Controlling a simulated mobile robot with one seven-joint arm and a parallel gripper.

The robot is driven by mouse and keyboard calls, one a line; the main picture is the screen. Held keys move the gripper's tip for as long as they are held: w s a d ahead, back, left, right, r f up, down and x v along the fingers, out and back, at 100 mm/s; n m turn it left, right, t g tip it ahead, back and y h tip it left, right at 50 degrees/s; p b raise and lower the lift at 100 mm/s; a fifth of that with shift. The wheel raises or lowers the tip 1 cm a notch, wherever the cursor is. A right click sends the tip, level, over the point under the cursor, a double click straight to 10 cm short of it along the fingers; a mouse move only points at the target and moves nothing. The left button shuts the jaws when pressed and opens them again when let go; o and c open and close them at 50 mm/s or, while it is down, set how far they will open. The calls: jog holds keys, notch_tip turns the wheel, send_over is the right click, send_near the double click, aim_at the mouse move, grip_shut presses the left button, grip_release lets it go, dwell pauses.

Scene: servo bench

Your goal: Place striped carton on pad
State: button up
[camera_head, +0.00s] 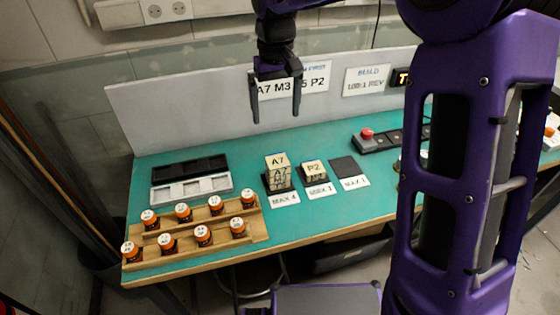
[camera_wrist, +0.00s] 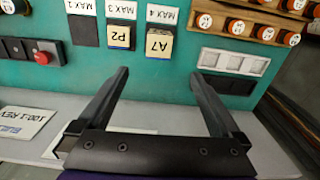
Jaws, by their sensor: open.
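A tan carton marked A7 (camera_head: 278,174) stands on a dark pad with a label that looks like MAX 4. It also shows in the wrist view (camera_wrist: 159,44). A lower tan carton marked P2 (camera_head: 313,168) stands on the middle pad, also seen in the wrist view (camera_wrist: 120,36). I cannot make out clear stripes on either carton. A third dark pad (camera_head: 344,167) is bare; it shows in the wrist view (camera_wrist: 83,30) too. My gripper (camera_head: 276,118) is open and empty, above and behind the cartons. Its spread fingers (camera_wrist: 158,75) show in the wrist view.
A box with a red button (camera_head: 367,133) sits right of the pads. A low grey panel (camera_head: 190,112) backs the green bench.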

aim_at(277, 160)
notch_tip(277, 160, down, 15)
jog(key=shift+f+b, duration=0.1)
jog(key=shift+b, duration=0.35)
jog(key=shift+w, duration=0.1)
jog(key=c, duration=1.5)
jog(key=shift+c, duration=0.2)
